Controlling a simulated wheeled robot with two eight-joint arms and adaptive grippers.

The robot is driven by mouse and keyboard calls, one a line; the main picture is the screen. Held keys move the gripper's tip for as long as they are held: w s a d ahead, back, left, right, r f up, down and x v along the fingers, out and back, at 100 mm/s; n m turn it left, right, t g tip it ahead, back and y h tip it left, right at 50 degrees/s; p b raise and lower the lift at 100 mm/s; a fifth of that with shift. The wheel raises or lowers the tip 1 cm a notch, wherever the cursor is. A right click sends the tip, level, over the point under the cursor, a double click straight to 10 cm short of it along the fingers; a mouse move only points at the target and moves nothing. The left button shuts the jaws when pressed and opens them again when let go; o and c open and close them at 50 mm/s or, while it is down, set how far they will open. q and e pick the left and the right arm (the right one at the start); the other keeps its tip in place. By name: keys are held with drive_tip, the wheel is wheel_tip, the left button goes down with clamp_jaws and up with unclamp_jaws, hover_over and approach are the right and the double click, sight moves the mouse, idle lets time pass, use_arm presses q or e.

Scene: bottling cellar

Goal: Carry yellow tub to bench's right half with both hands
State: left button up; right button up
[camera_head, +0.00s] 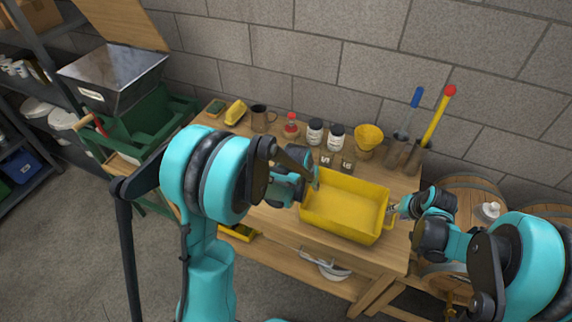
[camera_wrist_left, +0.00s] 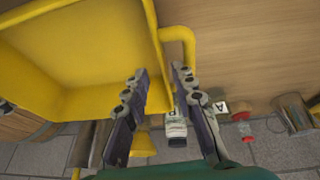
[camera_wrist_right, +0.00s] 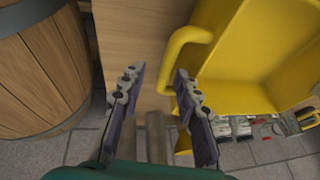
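The yellow tub (camera_head: 345,235) is empty and appears to sit upright on the right part of the wooden bench (camera_head: 285,222). My left gripper (camera_head: 315,182) is at its left end. In the left wrist view the gripper (camera_wrist_left: 160,70) is open, its fingers apart close to the tub's handle (camera_wrist_left: 188,45). My right gripper (camera_head: 393,211) is at the tub's right end. In the right wrist view the gripper (camera_wrist_right: 158,75) is open, with the tub's other handle (camera_wrist_right: 190,42) by its fingertips. I cannot tell whether any finger touches a handle.
Behind the tub stand jars (camera_head: 336,137), a yellow funnel (camera_head: 368,137), a red-topped bottle (camera_head: 291,127), a mug (camera_head: 260,118) and brushes in holders (camera_head: 405,150). A barrel (camera_head: 465,205) stands right of the bench. A block wall closes the back.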

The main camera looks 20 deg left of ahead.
drive_tip(key=shift+s+r, duration=0.1)
drive_tip(key=shift+r, duration=0.05)
use_arm(q)
drive_tip(key=v, duration=0.9)
drive_tip(key=shift+r, duration=0.4)
use_arm(e)
drive_tip(key=v, duration=1.1)
drive_tip(key=shift+r, duration=0.3)
use_arm(q)
drive_tip(key=shift+s, duration=0.15)
use_arm(e)
drive_tip(key=shift+s, duration=0.1)
